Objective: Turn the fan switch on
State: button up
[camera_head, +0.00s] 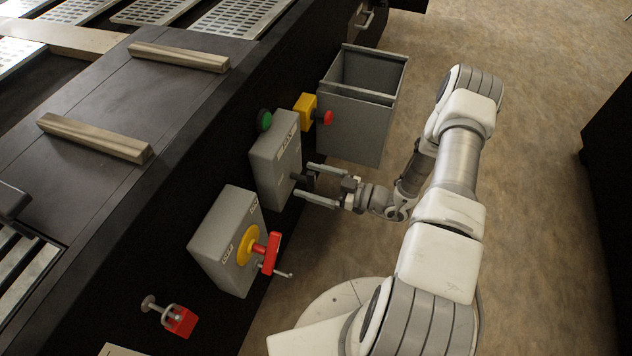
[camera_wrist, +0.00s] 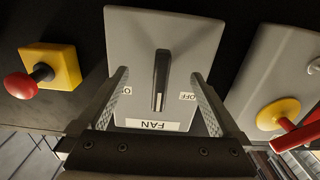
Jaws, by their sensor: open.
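The fan switch is a grey box (camera_head: 273,160) on the dark machine side, with a FAN label. In the wrist view its plate (camera_wrist: 135,30) shows the FAN label upside down, ON at the left and OFF at the right. Its dark lever (camera_wrist: 160,80) stands out from the middle; I cannot tell which label it is set to. My gripper (camera_head: 307,181) is open in front of the box, one finger on each side of the lever. In the wrist view the fingers (camera_wrist: 159,75) show a gap on both sides of the lever.
A grey box (camera_head: 226,238) with a yellow-and-red rotary handle sits nearer. A yellow box (camera_head: 305,107) with a red button and a green button (camera_head: 264,120) lie beyond. A grey open bin (camera_head: 352,130) hangs past them. The floor at the right is clear.

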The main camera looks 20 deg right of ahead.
jog(key=v, duration=0.7)
dwell(0.5)
dwell(0.6)
